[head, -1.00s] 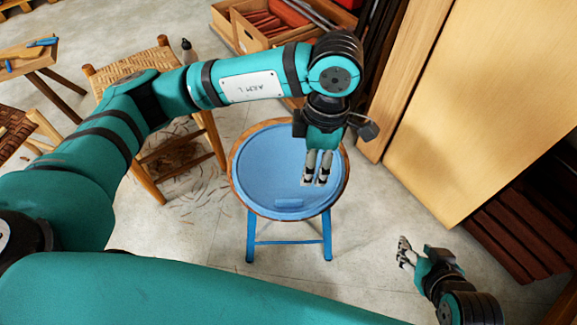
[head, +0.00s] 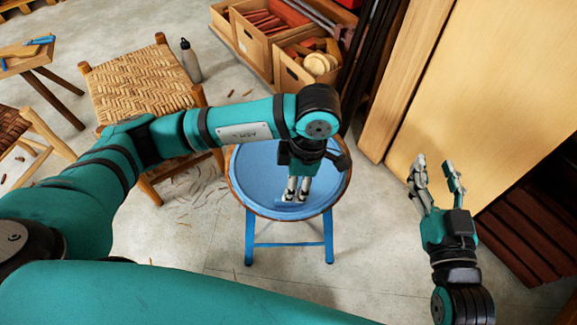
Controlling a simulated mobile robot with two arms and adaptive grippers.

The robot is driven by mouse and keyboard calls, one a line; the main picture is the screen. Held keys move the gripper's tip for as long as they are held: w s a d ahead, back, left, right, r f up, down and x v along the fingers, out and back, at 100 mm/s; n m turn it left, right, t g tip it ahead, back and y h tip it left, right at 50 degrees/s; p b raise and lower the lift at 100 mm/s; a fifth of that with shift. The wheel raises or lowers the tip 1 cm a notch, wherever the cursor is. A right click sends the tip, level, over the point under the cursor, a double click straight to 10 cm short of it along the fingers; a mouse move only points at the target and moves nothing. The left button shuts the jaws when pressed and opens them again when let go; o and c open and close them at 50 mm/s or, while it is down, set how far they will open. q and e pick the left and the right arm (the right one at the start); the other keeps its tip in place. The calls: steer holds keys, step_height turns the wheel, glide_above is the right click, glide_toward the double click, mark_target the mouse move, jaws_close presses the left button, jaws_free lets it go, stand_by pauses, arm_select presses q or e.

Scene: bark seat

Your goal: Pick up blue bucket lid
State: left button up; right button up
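The blue bucket lid (head: 262,175) is a round, flat disc lying on a round stool (head: 249,240) with blue legs and a brown rim. A short raised blue bar, like a handle, shows near its front edge. My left gripper (head: 296,199) points down over the front part of the lid, with its fingertips at the bar. The fingers hide part of the bar, and I cannot tell whether they grip it. My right gripper (head: 436,165) is open and empty, raised to the right of the stool, apart from the lid.
A woven-seat stool (head: 140,85) stands behind my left arm, near a grey bottle (head: 190,60). Wooden crates (head: 270,45) stand at the back. A pale wooden panel (head: 490,110) and dark red slats (head: 520,220) bound the right side. Shavings lie on the floor.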

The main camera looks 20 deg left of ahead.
arm_select(q)
steer(key=shift+f, duration=0.55)
steer(key=f, duration=0.1)
steer(key=f+b, duration=0.1)
steer(key=f, duration=0.1)
steer(key=shift+s+a+f+b, duration=0.25)
steer(key=shift+a+f+b, duration=0.1)
steer(key=shift+f, duration=0.25)
jaws_close()
arm_select(e)
step_height(320, 180, up, 8)
steer(key=s+t+y, duration=0.1)
steer(key=t+y, duration=0.1)
steer(key=t, duration=0.2)
steer(key=shift+s+a+f+t, duration=0.25)
steer(key=shift+s+a+t, duration=0.05)
steer(key=shift+a+t, duration=0.1)
